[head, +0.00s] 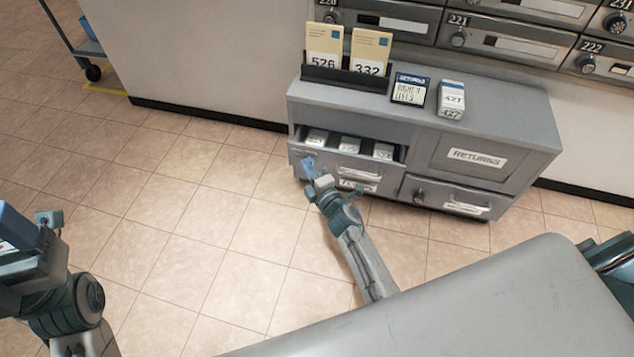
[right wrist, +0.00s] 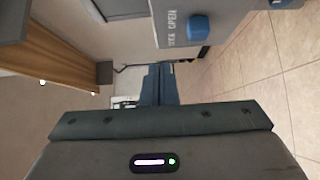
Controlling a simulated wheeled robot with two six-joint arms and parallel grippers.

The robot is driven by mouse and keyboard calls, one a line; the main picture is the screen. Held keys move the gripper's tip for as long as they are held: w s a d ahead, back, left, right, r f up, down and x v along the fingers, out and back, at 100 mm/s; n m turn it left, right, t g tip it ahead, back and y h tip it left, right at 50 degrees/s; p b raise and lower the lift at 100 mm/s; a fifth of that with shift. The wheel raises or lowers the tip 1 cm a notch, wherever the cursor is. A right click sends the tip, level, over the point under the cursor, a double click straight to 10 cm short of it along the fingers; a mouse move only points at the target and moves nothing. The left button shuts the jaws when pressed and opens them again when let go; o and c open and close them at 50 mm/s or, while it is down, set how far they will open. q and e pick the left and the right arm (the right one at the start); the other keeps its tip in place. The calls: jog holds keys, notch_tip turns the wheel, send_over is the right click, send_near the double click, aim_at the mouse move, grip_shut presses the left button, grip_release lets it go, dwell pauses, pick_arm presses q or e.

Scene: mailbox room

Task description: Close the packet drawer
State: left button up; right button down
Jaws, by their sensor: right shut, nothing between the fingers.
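The packet drawer (head: 352,176) is in the upper left of the grey cabinet and stands open, pulled out toward me. Several labelled packets (head: 348,144) show inside it. My right gripper (head: 308,164) is at the left end of the drawer front, with its fingers together and empty. I cannot tell whether it touches the drawer. In the right wrist view its blue fingers (right wrist: 158,84) are closed, and a grey panel with a blue knob (right wrist: 198,27) and the word OPEN is just above them. My left arm is at the lower left edge; its fingertips are out of frame.
The cabinet top (head: 500,114) holds a black rack (head: 345,77) with cards 526 and 332, a dark label box (head: 410,90) and a white packet (head: 451,97). A RETURNS panel (head: 477,158) and a lower drawer (head: 450,196) are to the right.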

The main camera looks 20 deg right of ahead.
aim_at(304, 147)
jog(key=shift+w+d+b, duration=0.1)
jog(key=shift+w+d, duration=0.25)
jog(key=shift+w, duration=0.3)
jog(key=shift+w+d+b, duration=0.1)
jog(key=shift+w+d, duration=0.25)
jog(key=shift+w, duration=0.35)
jog(key=shift+w+d+b, duration=0.1)
jog(key=shift+w+d, duration=0.25)
jog(key=shift+w, duration=0.3)
jog(key=w+d, duration=0.1)
jog(key=w, duration=0.1)
jog(key=w+d, duration=0.1)
jog(key=w+d+b, duration=0.1)
jog(key=w, duration=0.1)
jog(key=shift+w+d, duration=0.3)
jog(key=shift+d, duration=0.1)
jog(key=shift+w+d+r, duration=0.1)
jog(key=shift+r, duration=0.15)
